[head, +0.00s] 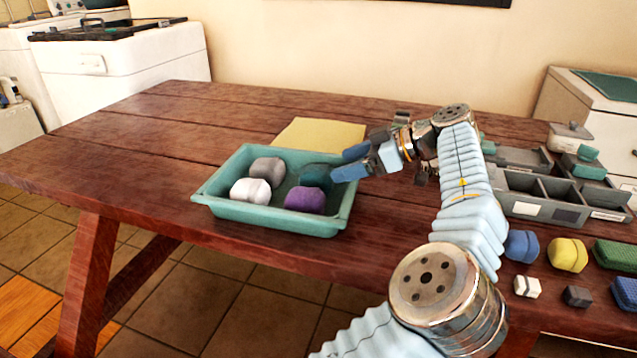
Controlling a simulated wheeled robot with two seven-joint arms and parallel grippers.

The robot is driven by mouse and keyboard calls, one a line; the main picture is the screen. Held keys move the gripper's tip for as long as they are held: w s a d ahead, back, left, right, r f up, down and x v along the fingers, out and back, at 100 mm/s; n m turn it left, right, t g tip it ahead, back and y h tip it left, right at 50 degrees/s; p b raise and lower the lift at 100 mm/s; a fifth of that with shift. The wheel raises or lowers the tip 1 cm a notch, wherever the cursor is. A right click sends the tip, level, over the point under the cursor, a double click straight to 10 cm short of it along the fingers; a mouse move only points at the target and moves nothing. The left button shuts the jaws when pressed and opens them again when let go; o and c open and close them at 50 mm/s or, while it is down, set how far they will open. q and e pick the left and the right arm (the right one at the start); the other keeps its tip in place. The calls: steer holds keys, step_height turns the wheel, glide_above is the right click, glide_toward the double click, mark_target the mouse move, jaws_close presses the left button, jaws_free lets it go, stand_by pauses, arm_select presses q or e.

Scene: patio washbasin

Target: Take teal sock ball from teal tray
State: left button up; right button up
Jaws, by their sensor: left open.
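The teal tray (275,218) stands on the wooden table, left of my arm. The teal sock ball (314,177) lies inside it, at the right side. A grey sock ball (267,170), a white sock ball (250,191) and a purple sock ball (304,200) share the tray. My left gripper (340,164) is open, its blue fingers pointing left at the tray's right rim, close beside the teal sock ball. Whether a finger touches the ball cannot be told. My right gripper is not in view.
A yellow cloth or mat (320,134) lies behind the tray. A grey divided organizer (537,194) stands right of my arm. Several coloured balls and blocks, including a yellow one (567,254), lie at the right front. The table's left part is clear.

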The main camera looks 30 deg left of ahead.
mark_target(325, 171)
arm_select(q)
steer(key=x, duration=0.5)
steer(key=shift+a+f, duration=0.25)
steer(key=shift+a, duration=0.05)
steer(key=c, duration=0.8)
steer(key=shift+r, duration=0.1)
